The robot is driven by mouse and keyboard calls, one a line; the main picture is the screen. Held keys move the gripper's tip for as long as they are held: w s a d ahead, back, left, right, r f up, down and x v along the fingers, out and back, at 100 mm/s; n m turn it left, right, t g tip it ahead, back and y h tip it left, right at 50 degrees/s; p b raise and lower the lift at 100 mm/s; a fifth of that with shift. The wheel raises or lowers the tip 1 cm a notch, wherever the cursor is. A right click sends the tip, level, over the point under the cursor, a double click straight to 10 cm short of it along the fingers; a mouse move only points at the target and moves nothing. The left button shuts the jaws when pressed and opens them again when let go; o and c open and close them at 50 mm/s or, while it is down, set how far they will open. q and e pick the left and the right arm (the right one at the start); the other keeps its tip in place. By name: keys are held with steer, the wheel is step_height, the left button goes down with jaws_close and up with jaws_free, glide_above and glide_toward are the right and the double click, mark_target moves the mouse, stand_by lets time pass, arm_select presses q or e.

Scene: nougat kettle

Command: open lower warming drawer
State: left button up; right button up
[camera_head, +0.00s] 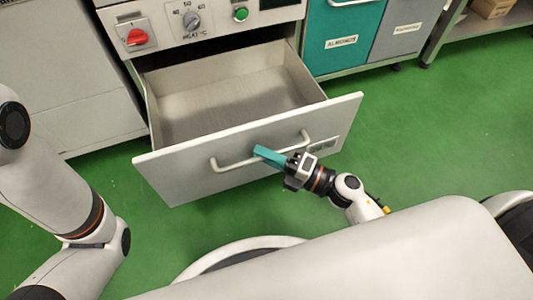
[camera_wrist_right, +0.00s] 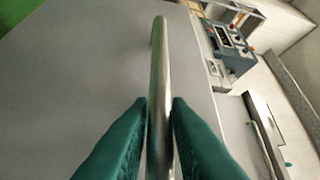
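The lower warming drawer (camera_head: 178,180) is pulled well out of its cabinet in the head view, and its inside looks empty. Its bar handle (camera_head: 232,165) runs across the front panel. My right gripper (camera_head: 262,152) is at the handle, with its teal fingers over the bar. In the right wrist view the handle bar (camera_wrist_right: 159,75) passes between the two teal fingertips (camera_wrist_right: 159,108), which press against it from both sides. My left gripper is out of view; only part of my left arm shows at the left.
The control panel above the drawer carries a red knob (camera_head: 137,37), a grey dial (camera_head: 191,20) and a green button (camera_head: 240,14). A teal bin (camera_head: 340,38) labelled almonds and a grey bin (camera_head: 405,30) stand to the right. The green floor (camera_head: 440,130) is clear at the right.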

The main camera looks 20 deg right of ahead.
mark_target(261, 144)
jaws_close()
steer(key=shift+w+p, duration=0.5)
steer(key=shift+w, duration=1.2)
steer(key=shift+o, duration=2.3)
jaws_free()
